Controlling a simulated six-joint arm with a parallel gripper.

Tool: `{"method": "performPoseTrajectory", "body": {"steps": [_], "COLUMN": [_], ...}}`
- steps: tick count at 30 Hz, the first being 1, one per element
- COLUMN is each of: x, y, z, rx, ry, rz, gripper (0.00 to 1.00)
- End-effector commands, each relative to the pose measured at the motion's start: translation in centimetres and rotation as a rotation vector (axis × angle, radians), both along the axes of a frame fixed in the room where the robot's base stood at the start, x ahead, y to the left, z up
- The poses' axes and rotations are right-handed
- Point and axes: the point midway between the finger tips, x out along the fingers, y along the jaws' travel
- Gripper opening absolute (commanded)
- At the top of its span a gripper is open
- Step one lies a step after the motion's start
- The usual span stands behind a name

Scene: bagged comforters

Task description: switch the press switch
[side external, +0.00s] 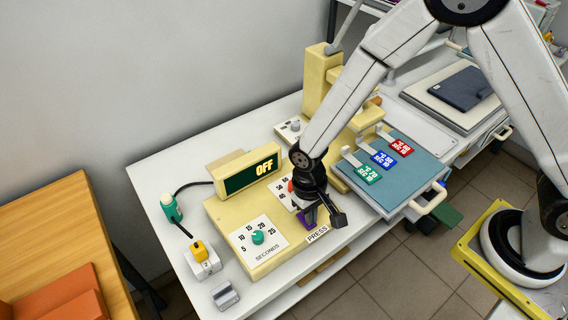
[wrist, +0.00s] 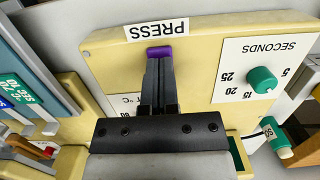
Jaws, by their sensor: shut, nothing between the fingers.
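The press switch is a small purple piece (wrist: 159,51) just beside the PRESS label (wrist: 156,29) on the cream control box (wrist: 200,50). In the side view the purple switch (side external: 308,221) is partly hidden by my gripper (side external: 316,208). In the wrist view my gripper (wrist: 159,64) is shut, with nothing between its fingers. Its fingertips are right at the purple piece and cover part of it; I cannot tell whether they touch. The display (side external: 253,171) on the box reads OFF.
A teal seconds knob (side external: 258,237) sits left of the switch on the box. A yellow switch (side external: 200,250) and a green-and-white plug-like piece (side external: 170,207) stand further left. A blue-grey plate (side external: 402,176) with colored tags lies to the right.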

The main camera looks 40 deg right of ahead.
Motion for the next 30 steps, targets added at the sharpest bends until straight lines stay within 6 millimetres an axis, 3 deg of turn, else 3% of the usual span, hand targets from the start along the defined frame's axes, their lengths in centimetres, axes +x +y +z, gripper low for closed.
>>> {"method": "performPoseTrajectory", "body": {"steps": [18,30], "x": [0.6,0.6], "y": [0.0,0.0], "z": [4.1,4.4], "rx": [0.000,-0.001], "ry": [0.000,0.001], "rz": [-0.001,0.000], "gripper": [0.00,0.00]}}
